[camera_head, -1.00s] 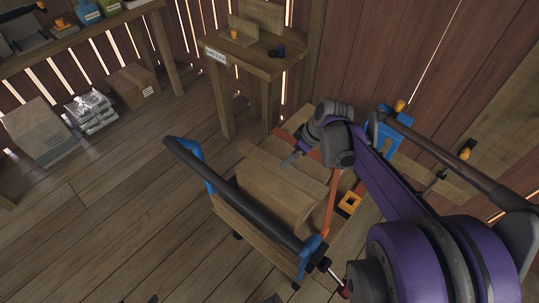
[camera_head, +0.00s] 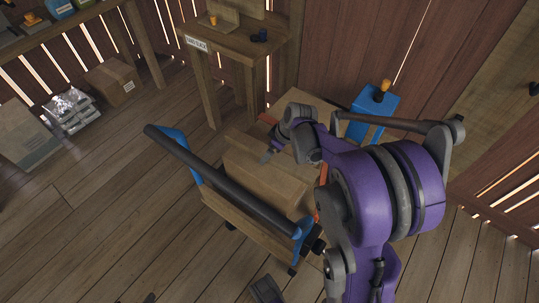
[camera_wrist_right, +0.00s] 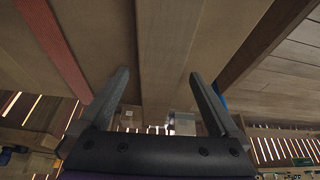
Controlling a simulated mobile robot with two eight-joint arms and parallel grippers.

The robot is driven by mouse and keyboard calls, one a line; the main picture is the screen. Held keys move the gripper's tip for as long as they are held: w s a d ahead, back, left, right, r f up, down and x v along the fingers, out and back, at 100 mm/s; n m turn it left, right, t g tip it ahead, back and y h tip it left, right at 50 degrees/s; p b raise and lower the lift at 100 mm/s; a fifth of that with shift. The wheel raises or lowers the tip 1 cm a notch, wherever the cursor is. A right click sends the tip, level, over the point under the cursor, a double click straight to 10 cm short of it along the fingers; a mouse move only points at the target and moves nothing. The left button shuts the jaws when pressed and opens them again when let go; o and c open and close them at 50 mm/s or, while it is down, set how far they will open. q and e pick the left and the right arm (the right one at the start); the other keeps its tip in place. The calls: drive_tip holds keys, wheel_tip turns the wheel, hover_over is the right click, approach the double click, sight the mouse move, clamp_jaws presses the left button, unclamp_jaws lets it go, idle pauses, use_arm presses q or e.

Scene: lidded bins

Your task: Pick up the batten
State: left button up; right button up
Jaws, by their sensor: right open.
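The batten (camera_wrist_right: 168,55) is a pale wooden strip running lengthwise through the middle of the right wrist view. My right gripper (camera_wrist_right: 160,85) is open, with one finger on each side of the batten and gaps showing between them. In the head view, this gripper (camera_head: 268,156) points down at the cardboard box (camera_head: 265,185) on the cart. There the batten is hard to tell apart from the box and is partly hidden by my right arm.
The cart has a dark push bar (camera_head: 220,180) with blue brackets in front of the box. A blue container (camera_head: 372,110) stands behind my right arm.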

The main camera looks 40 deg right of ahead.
clamp_jaws()
idle(0.4)
